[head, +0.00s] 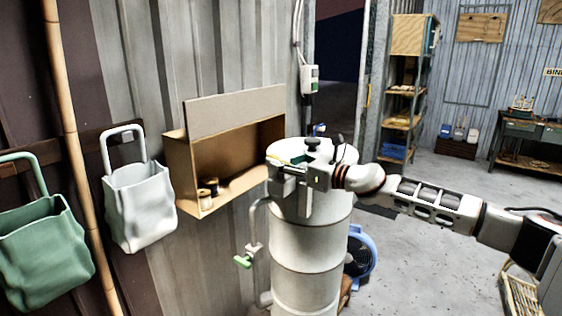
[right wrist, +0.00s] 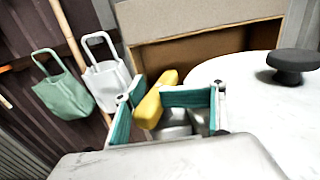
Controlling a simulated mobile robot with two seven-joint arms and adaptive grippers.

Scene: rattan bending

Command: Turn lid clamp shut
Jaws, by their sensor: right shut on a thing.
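The white steam drum (head: 305,235) stands upright with its round lid (head: 290,150) on top; the lid also shows in the right wrist view (right wrist: 245,80). A black knob (head: 313,144) sits on the lid. My right gripper (head: 283,167) is at the lid's near rim. In the right wrist view its teal-padded fingers (right wrist: 165,108) are shut on the yellow handle of the lid clamp (right wrist: 156,98), at the left edge of the lid. The clamp's lower part is grey and partly hidden by the fingers. In the head view my gripper hides most of the clamp. My left gripper is not in view.
A cardboard-coloured open box shelf (head: 185,165) with small spools is on the wall behind the drum. A side pipe with a green valve handle (head: 243,261) sticks out left. White (head: 140,205) and green (head: 45,240) bags hang at left.

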